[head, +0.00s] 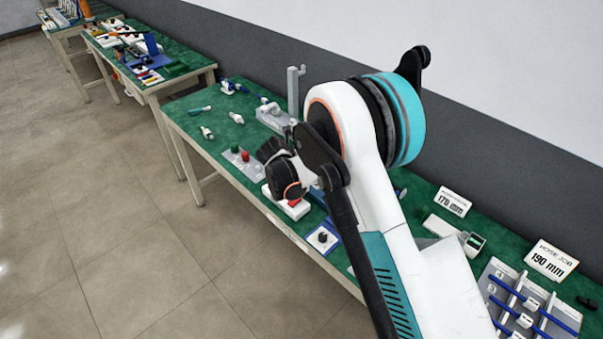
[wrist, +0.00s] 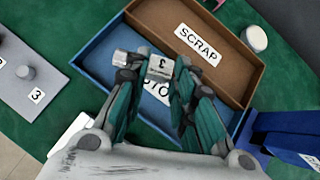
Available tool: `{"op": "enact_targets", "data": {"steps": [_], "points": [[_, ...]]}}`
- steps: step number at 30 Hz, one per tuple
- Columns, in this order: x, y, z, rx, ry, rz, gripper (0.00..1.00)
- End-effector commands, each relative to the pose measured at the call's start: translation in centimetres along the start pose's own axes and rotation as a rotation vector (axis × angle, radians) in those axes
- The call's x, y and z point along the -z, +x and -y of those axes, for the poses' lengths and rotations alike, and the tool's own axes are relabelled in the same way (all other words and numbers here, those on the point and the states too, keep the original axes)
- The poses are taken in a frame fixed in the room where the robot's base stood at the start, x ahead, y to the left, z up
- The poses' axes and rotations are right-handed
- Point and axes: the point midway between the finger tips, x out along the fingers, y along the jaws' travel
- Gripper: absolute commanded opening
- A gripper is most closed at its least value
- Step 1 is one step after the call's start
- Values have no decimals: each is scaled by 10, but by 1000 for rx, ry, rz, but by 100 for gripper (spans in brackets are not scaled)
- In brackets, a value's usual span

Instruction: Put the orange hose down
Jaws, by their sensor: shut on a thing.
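No orange hose can be made out in either view. The held piece is over a blue tray (wrist: 92,62), whose label is partly covered by my fingers. I cannot tell whether the piece touches the tray. In the head view, my gripper (head: 285,178) is low over the green bench, and my arm hides what is behind it.
A brown tray marked SCRAP (wrist: 262,72) adjoins the blue one. A grey plate (wrist: 48,70) with pegs is at left, a white round piece (wrist: 255,39) at upper right, and a blue stand (wrist: 285,130) at right. A hose rack (head: 553,314) stands at the bench's near end.

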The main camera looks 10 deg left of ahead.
Motion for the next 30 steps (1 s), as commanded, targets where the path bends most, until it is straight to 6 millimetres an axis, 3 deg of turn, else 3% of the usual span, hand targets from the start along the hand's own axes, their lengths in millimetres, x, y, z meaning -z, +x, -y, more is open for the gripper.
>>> {"op": "enact_targets", "data": {"steps": [11,22,23,24,25,30], "points": [[30,30,-4,0,0,0,0],[32,33,-4,0,0,0,0],[32,32,-4,0,0,0,31],[31,32,-4,0,0,0,40],[31,32,-4,0,0,0,44],[31,32,-4,0,0,0,44]]}}
